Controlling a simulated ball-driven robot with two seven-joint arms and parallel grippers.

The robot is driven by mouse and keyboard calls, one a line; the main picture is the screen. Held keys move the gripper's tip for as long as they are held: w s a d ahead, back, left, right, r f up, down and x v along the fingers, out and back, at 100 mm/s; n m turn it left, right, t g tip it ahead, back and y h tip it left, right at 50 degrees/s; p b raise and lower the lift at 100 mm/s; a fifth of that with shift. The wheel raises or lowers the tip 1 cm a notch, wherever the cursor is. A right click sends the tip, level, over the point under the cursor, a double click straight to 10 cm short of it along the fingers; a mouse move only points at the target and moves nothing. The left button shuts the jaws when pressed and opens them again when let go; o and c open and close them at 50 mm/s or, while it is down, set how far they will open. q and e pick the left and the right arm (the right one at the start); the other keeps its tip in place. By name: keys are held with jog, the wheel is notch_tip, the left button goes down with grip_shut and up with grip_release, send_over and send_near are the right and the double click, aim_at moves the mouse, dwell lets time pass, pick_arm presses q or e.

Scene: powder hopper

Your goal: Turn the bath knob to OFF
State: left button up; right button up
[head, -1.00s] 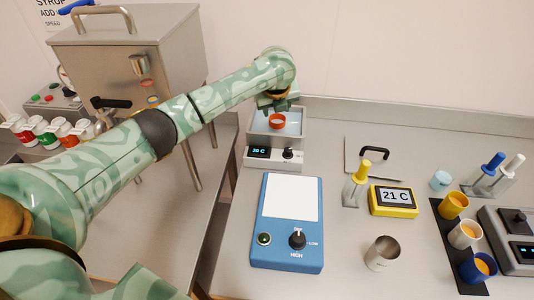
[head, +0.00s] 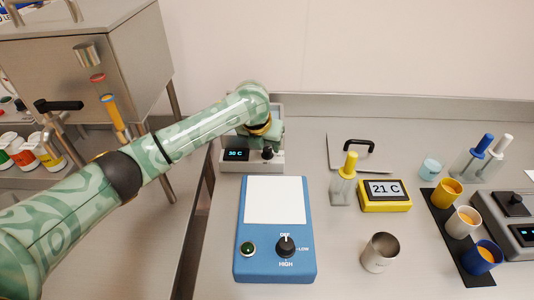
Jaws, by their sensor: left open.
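The bath (head: 227,168) is a small grey unit at the back of the bench with a lit display (head: 236,155) reading about 30 C. Its black bath knob (head: 267,153) is on the front face, right of the display. My left gripper (head: 266,133) is over the bath, just above and behind the knob. It is open, but its fingers are small and partly hidden by the wrist. Whether they touch the knob cannot be told. The basin is mostly covered by my wrist. My right gripper is not in view.
A blue hotplate (head: 275,270) with its own black knob (head: 285,247) stands in front of the bath. A steel hopper (head: 90,60) stands left.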

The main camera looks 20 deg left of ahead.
aim_at(267, 152)
pick_arm(q)
jog(key=shift+b+x, duration=0.4)
jog(key=shift+x, duration=1)
jog(key=c, duration=1)
jog(key=shift+r+n+p, duration=0.25)
jog(key=shift+n+p, duration=0.05)
jog(key=shift+p, duration=0.35)
jog(key=n+p, duration=0.1)
jog(key=p, duration=0.1)
jog(key=n+y+p, duration=0.1)
jog(key=n+p, duration=0.1)
jog(key=p, duration=0.1)
jog(key=shift+d+r+y, duration=0.15)
jog(key=shift+y, duration=0.15)
jog(key=n+p, duration=0.2)
jog(key=shift+f+n+g+y, duration=0.2)
jog(key=shift+n+g+y, duration=0.1)
jog(key=shift+n+y, duration=0.1)
jog(key=shift+d+f+n+g+y+p, duration=0.1)
jog(key=shift+n+g+y+p, duration=0.1)
jog(key=shift+n, duration=0.5)
jog(key=shift+f+n+g+y+p, duration=0.1)
jog(key=shift+n+y, duration=0.1)
jog(key=shift+n, duration=0.5)
